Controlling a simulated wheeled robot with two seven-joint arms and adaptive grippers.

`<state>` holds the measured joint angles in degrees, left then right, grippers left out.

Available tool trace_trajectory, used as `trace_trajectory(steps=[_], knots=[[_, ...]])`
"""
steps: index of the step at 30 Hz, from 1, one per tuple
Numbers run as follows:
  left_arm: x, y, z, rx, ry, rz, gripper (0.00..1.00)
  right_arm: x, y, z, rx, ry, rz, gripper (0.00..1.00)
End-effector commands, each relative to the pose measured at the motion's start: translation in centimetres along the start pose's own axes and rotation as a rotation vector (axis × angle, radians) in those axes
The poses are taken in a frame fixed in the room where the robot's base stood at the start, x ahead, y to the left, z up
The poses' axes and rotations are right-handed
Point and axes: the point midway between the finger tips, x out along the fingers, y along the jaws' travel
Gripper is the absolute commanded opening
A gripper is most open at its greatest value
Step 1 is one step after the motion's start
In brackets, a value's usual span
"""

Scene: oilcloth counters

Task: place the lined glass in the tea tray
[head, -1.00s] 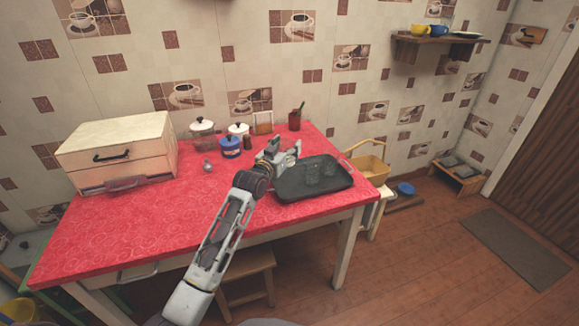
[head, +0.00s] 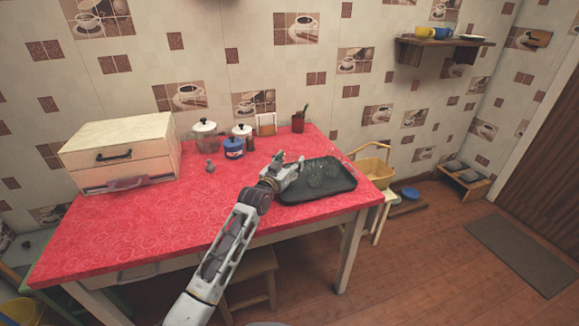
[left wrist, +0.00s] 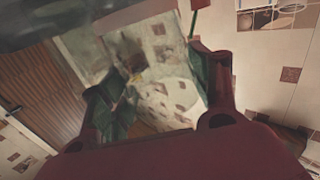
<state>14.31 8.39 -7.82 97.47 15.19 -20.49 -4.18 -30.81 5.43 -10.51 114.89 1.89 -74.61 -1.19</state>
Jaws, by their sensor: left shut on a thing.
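The tea tray (head: 345,187) is black and lies at the right end of the red counter. Faint clear glass shapes (head: 316,181) show over its surface; at this size I cannot tell their lines or which one is the lined glass. My left gripper (head: 297,166) is at the tray's left part. In the left wrist view the left gripper (left wrist: 163,90) has its green-padded fingers on both sides of a clear glass (left wrist: 165,75), shut on it. The walls show distorted through the glass. Whether it touches the tray is not clear. My right gripper is not in view.
A cream drawer box (head: 122,152) stands at the counter's left. White-lidded jars, a blue pot (head: 233,148), a small grey item (head: 210,166), a napkin holder (head: 266,125) and a dark red cup (head: 298,122) stand behind.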

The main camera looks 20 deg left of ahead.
Motion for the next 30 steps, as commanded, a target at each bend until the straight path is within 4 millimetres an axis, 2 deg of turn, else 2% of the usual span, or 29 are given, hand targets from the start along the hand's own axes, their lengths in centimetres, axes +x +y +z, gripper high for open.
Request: trace_trajectory(steps=[4,18,19,23,30], knots=[[-0.02,0.00,1.05,0.000,0.002,0.000,0.27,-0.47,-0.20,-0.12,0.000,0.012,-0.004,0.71],[-0.01,-0.02,1.35,0.001,0.002,0.000,0.27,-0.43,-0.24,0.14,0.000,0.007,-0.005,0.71],[-0.01,-0.01,1.41,0.000,0.001,0.000,0.65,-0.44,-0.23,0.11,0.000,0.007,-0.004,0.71],[-0.01,-0.01,1.41,0.000,0.001,0.000,0.82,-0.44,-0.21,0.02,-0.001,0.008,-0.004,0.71],[-0.01,-0.01,1.40,0.000,0.001,0.000,0.83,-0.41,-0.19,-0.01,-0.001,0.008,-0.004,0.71]])
